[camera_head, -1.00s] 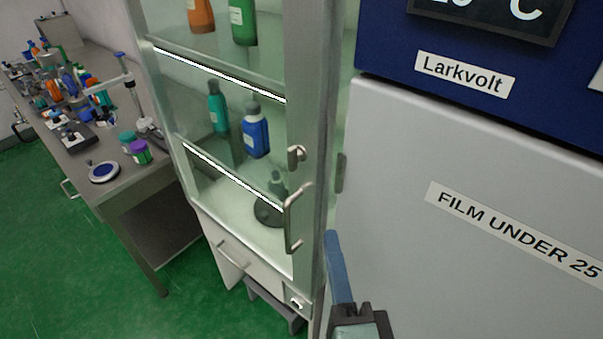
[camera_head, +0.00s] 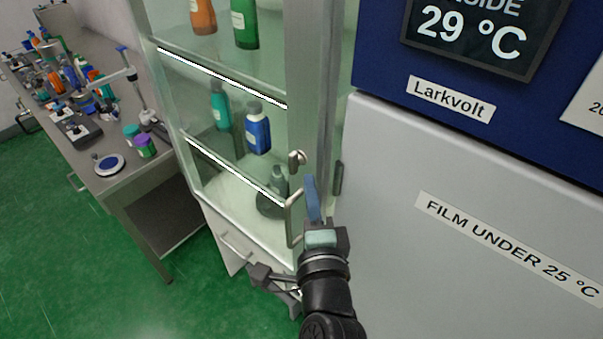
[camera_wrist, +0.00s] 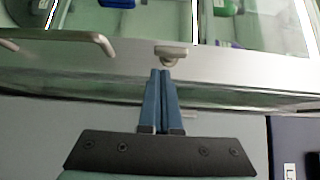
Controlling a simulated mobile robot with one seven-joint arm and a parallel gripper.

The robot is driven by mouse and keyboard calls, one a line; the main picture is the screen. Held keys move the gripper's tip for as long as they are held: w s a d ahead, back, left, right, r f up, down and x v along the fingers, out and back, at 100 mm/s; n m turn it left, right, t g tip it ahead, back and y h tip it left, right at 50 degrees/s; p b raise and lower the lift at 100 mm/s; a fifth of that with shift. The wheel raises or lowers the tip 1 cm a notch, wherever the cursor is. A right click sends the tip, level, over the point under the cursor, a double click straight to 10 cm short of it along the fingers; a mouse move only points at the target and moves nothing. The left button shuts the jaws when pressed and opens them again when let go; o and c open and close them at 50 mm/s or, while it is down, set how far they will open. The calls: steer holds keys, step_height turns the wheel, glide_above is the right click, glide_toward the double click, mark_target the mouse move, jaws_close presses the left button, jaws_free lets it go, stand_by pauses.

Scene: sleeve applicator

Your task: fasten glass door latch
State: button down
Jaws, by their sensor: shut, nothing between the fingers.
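The glass door (camera_head: 303,90) belongs to a tall cabinet and looks closed against its frame. The latch (camera_head: 297,158), a small metal knob, sits on the door's right stile, above the bent door handle (camera_head: 289,222). The latch also shows in the wrist view (camera_wrist: 171,52), with the handle (camera_wrist: 75,37) to its left. My gripper (camera_head: 311,180) has its blue fingers together and empty, just below and right of the latch in the head view. In the wrist view the fingertips (camera_wrist: 161,73) are just below the latch; I cannot tell whether they touch it.
A grey cold unit (camera_head: 450,170) with a blue top panel stands close on the right. Bottles, including a blue one (camera_head: 257,130), stand behind the glass. A cluttered bench (camera_head: 125,180) is at left. Green floor (camera_head: 60,250) is open in front of it.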

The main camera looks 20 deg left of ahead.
steer(key=shift+w+a+p, duration=0.3)
steer(key=shift+a, duration=0.6)
steer(key=shift+f+b, duration=0.2)
steer(key=shift+b, duration=0.5)
